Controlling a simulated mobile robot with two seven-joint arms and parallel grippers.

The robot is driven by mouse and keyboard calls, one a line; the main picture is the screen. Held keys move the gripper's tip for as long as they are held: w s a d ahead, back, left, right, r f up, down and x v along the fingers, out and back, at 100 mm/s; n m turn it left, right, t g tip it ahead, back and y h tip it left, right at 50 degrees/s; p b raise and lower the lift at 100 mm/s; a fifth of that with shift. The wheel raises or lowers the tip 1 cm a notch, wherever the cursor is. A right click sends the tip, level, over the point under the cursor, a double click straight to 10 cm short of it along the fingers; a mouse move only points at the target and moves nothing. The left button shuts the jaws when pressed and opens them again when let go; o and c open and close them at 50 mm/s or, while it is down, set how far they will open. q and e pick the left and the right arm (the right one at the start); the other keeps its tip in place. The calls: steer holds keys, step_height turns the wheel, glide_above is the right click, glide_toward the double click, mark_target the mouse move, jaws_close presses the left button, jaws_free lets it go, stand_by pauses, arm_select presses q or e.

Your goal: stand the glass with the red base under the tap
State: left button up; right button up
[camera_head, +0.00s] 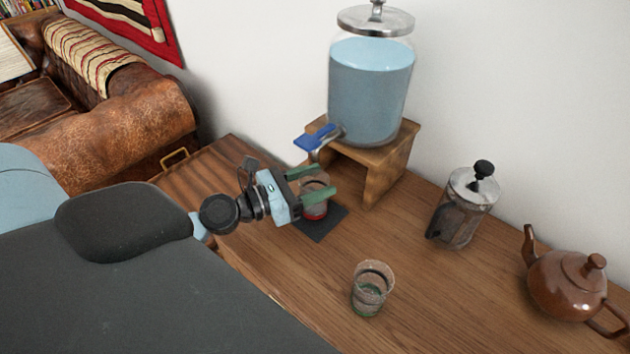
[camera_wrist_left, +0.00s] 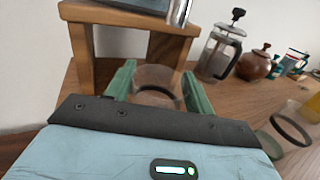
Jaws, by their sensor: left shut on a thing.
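The glass with the red base (camera_head: 314,211) is at the dark square mat (camera_head: 325,226), below the blue-handled tap (camera_head: 317,139) of the water dispenser (camera_head: 371,90). My left gripper (camera_head: 318,184) is shut on this glass, one green finger on each side. The glass looks upright; whether its base touches the mat is hard to tell. In the left wrist view the glass (camera_wrist_left: 158,76) shows between the fingers, with the metal tap spout (camera_wrist_left: 180,12) above and slightly right. My right gripper is not in view.
The dispenser stands on a wooden stand (camera_head: 385,168) against the wall. A glass with a green base (camera_head: 371,288) stands nearer on the wooden top. A French press (camera_head: 463,207) and a brown teapot (camera_head: 572,283) stand to the right. Clear wood lies between them.

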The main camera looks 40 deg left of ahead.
arm_select(q)
steer(key=o, duration=1.1)
steer(key=shift+f, duration=0.15)
steer(key=o, duration=0.4)
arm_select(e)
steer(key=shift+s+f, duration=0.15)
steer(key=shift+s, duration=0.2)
arm_select(q)
steer(key=shift+r, duration=0.25)
steer(key=v, duration=0.2)
steer(key=b+v, duration=0.1)
steer(key=v, duration=0.1)
steer(key=b+v, duration=0.1)
steer(key=v, duration=0.1)
steer(key=shift+f, duration=0.3)
steer(key=b+v, duration=0.1)
steer(key=v, duration=0.3)
steer(key=shift+s+r, duration=0.15)
steer(key=shift+s, duration=0.1)
steer(key=shift+b+v, duration=0.35)
steer(key=shift+v, duration=0.45)
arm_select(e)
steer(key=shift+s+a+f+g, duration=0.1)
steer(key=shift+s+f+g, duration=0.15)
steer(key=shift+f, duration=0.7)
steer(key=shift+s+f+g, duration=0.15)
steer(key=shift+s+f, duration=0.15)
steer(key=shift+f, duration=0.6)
arm_select(q)
steer(key=shift+r, duration=0.1)
